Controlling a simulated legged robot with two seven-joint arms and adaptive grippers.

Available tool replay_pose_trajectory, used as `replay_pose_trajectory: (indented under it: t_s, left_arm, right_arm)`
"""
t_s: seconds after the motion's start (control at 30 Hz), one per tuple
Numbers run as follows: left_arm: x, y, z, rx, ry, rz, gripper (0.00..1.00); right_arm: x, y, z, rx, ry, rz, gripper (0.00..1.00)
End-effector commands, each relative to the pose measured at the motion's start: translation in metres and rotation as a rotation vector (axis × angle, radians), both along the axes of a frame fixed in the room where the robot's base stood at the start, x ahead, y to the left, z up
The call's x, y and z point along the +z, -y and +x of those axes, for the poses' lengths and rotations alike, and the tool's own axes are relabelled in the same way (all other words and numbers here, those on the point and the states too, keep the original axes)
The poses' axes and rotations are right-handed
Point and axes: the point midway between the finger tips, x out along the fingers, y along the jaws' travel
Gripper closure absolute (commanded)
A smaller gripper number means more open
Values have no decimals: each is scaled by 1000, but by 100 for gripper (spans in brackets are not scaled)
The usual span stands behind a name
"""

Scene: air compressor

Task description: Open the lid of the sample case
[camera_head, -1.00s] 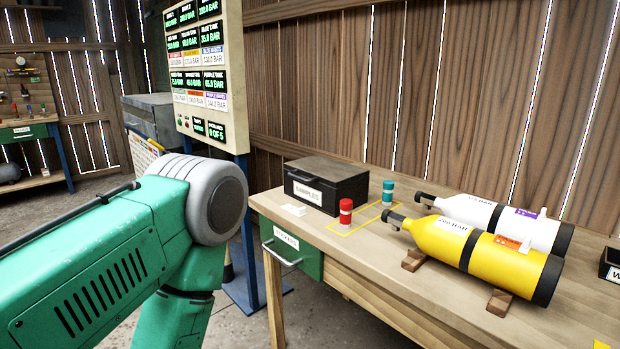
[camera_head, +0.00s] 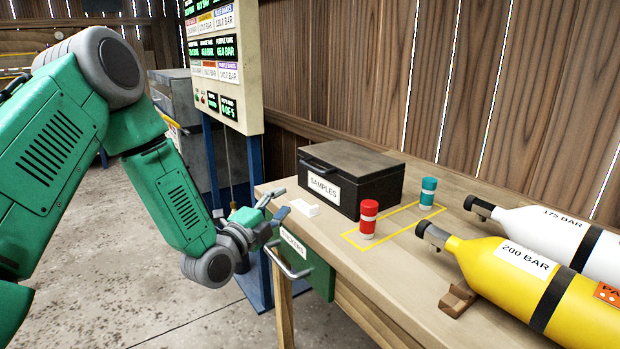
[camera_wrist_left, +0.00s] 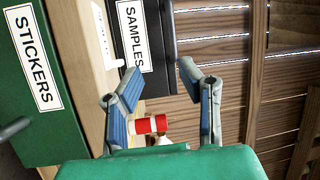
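The black sample case (camera_head: 379,187) with a white SAMPLES label stands on the wooden table, its lid (camera_head: 350,157) shut. The case also shows in the left wrist view (camera_wrist_left: 161,60), turned sideways. My left gripper (camera_head: 278,203) is at the table's left front edge, left of the case and apart from it. Its fingers (camera_wrist_left: 160,88) are spread open with nothing between them touching. My right gripper is not in view.
Yellow (camera_head: 500,270) and white (camera_head: 545,228) tanks lie further right. A green STICKERS drawer (camera_head: 308,266) with a handle is below the tabletop.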

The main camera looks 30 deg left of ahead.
Motion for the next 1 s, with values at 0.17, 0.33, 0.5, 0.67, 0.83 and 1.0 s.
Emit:
replay_pose_trajectory:
  t_s: [0.17, 0.33, 0.5, 0.67, 0.83, 1.0]
  left_arm:
    - [15, -8, 10, 19, 56, 56, 68]
    - [18, -10, 38, 19, 54, 53, 68]
    - [23, -11, 75, 19, 52, 52, 68]
    - [29, -11, 106, 20, 51, 51, 68]
    - [33, -9, 127, 18, 49, 52, 68]
    - [36, -9, 136, 17, 47, 51, 68]
  right_arm:
    - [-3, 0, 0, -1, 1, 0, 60]
    - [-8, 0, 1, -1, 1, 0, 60]
    - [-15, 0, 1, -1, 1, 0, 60]
    - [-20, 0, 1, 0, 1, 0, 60]
    - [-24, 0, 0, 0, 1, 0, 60]
    - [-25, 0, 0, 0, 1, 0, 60]
